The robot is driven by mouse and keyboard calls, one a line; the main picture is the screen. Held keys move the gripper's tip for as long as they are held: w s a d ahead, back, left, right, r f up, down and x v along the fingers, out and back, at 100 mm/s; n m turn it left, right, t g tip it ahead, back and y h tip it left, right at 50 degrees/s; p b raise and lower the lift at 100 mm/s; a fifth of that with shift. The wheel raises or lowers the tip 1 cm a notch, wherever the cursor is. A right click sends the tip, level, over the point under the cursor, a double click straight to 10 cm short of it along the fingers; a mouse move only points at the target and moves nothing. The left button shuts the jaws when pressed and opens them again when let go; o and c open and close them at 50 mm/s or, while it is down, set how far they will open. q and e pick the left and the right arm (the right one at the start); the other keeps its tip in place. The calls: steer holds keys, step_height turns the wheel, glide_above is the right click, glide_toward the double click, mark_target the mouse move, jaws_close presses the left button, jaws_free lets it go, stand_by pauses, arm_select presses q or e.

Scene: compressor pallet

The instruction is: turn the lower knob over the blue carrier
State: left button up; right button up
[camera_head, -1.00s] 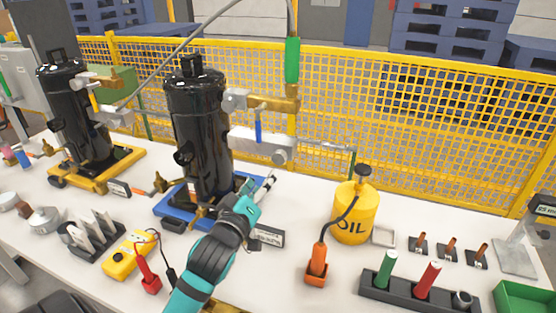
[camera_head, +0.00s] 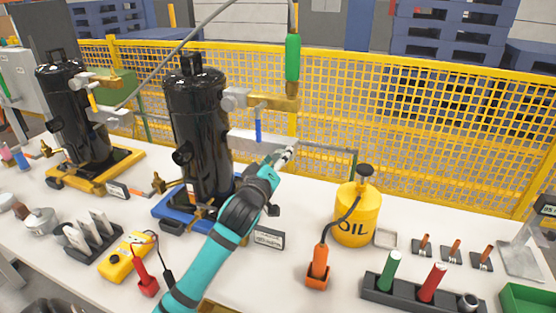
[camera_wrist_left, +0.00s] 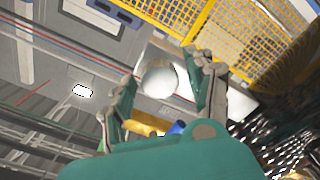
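The blue carrier (camera_head: 169,210) holds a tall black compressor (camera_head: 200,120) on the white table. A pale horizontal block (camera_head: 250,139) sticks out from the compressor's right side, below a brass fitting (camera_head: 268,103) with a blue handle. My left gripper (camera_head: 284,157) is at this block's right end and covers the lower knob in the head view. In the left wrist view the pale round knob (camera_wrist_left: 158,78) shows between the fingertips of my left gripper (camera_wrist_left: 168,82). The fingers are apart, with a gap visible on each side of the knob. My right gripper is not in view.
A yellow oil can (camera_head: 357,218) stands to the right of my left arm. A yellow mesh fence (camera_head: 420,130) runs behind the table. A yellow meter (camera_head: 124,257) and its probes lie to the left of the arm. A second compressor (camera_head: 77,120) stands further left.

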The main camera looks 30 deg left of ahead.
arm_select(q)
steer(key=c, duration=1)
